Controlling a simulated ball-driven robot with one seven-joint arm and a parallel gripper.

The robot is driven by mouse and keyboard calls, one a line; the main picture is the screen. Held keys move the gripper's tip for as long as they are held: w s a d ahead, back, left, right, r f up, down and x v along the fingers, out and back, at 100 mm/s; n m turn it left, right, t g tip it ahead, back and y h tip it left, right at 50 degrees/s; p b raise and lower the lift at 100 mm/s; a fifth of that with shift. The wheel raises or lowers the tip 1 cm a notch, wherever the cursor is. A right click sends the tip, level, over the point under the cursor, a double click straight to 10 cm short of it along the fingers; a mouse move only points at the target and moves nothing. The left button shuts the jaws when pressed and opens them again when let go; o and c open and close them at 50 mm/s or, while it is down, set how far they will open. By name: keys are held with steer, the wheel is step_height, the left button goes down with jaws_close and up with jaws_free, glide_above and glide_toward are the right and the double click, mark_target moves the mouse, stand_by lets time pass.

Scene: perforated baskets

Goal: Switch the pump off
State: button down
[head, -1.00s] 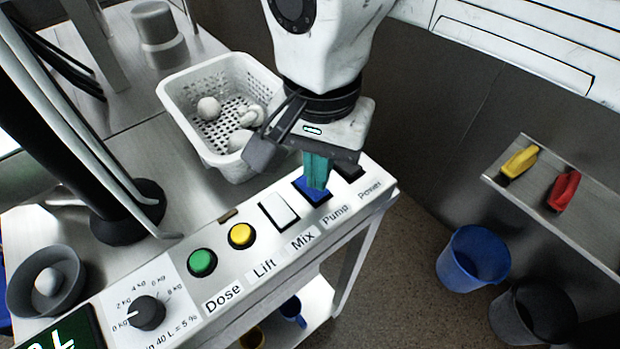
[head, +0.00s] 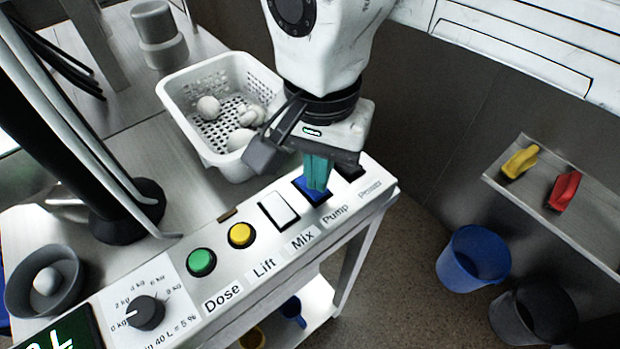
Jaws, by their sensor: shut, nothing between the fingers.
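The pump switch is a blue rocker (head: 309,193) on the panel strip, above the label "Pump" (head: 336,214). My gripper (head: 317,187) is shut, with its teal fingers pointing down at the blue rocker. The fingertips overlap the rocker in the head view and seem to touch it or hover just over it; I cannot tell which. The fingers hide part of the rocker, so its tilt is unclear. Nothing is held.
A white rocker (head: 279,209) above "Mix" and a black rocker (head: 348,170) near "Power" flank the blue one. Yellow (head: 241,235) and green (head: 202,262) buttons and a black dial (head: 146,313) lie further left. A white perforated basket (head: 196,146) stands behind.

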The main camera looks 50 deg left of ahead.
steer(key=shift+f+b, duration=0.4)
steer(key=shift+f, duration=0.35)
stand_by(0.3)
steer(key=shift+r+p, duration=2.5)
steer(key=shift+r, duration=1.05)
